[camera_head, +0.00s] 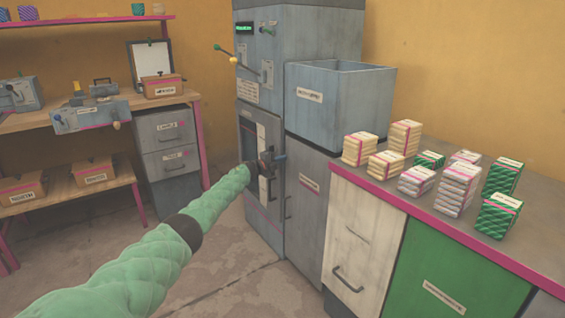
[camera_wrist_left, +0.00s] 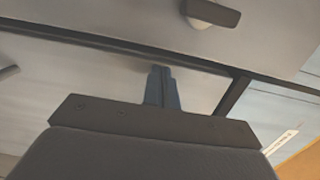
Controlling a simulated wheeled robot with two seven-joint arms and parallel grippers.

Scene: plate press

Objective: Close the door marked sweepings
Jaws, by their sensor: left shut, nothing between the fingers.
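No label is readable as "sweepings" from here. A grey door (camera_head: 308,222) with a small label and a dark handle stands under the open-topped grey bin (camera_head: 337,112). It looks about flush with its frame, though its left part is partly hidden. My left gripper (camera_head: 281,157) is shut and empty, in front of the grey press (camera_head: 300,40) near this door's upper left corner. In the left wrist view, its closed fingers (camera_wrist_left: 161,88) point at a pale panel below a dark seam; contact cannot be told. My right gripper is not in view.
A pink-edged counter (camera_head: 480,235) with several wrapped stacks stands right, over a cream door (camera_head: 360,250) and a green door (camera_head: 450,275). A workbench (camera_head: 60,118) and grey drawers (camera_head: 168,150) are left. The floor (camera_head: 240,285) before the press is open.

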